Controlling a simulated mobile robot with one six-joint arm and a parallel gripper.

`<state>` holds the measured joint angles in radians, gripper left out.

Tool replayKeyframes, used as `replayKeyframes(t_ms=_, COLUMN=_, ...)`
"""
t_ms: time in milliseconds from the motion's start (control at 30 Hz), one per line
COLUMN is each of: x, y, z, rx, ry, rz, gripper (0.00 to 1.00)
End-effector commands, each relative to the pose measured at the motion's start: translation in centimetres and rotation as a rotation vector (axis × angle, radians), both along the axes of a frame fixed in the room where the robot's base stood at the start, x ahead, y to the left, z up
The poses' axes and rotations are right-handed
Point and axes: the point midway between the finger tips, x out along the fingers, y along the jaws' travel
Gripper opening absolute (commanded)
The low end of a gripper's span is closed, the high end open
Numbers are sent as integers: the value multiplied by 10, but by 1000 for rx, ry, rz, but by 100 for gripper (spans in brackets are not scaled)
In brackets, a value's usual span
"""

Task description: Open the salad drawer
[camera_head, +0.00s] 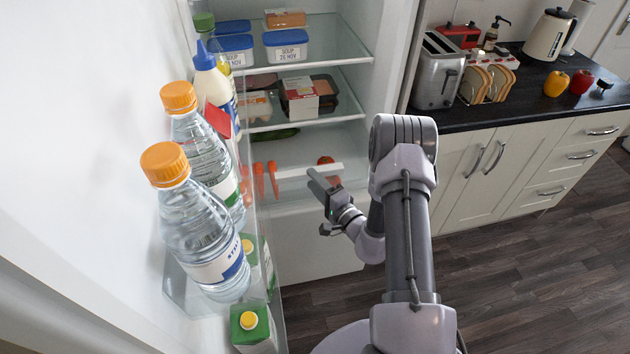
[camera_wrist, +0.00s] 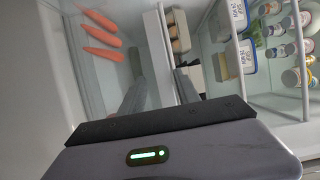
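The salad drawer (camera_head: 297,172) is a clear bin with a pale front bar, low in the open fridge. Carrots (camera_head: 272,179) and a red item (camera_head: 325,160) show in it. It looks shut or nearly so, but I cannot tell exactly. My gripper (camera_head: 316,183) is at the right part of the bar. In the wrist view, the drawer's pale front edge (camera_wrist: 157,45) runs toward the space between my two fingers (camera_wrist: 160,90), which stand apart. The carrots (camera_wrist: 102,36) lie left of it. Contact with the bar cannot be made out.
The open fridge door at left holds water bottles (camera_head: 202,225) and cartons (camera_head: 250,325), close to the drawer's left side. Shelves above hold blue-lidded tubs (camera_head: 286,46). A counter (camera_head: 510,105) with a toaster (camera_head: 438,72) stands at right. The floor (camera_head: 510,270) before it is clear.

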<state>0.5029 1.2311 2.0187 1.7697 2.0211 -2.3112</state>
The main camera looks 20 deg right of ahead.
Motion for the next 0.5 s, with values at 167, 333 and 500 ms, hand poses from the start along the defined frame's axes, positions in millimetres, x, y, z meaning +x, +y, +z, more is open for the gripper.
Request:
replayKeyframes(t_ms=167, x=1, y=0, z=2, rx=0, ry=-3, rz=0, gripper=40)
replayKeyframes(t_ms=333, x=-3, y=-2, z=2, rx=0, ry=-4, rz=0, gripper=40)
replayKeyframes(t_ms=500, x=-34, y=-9, z=4, rx=2, ry=-2, rz=-4, gripper=40)
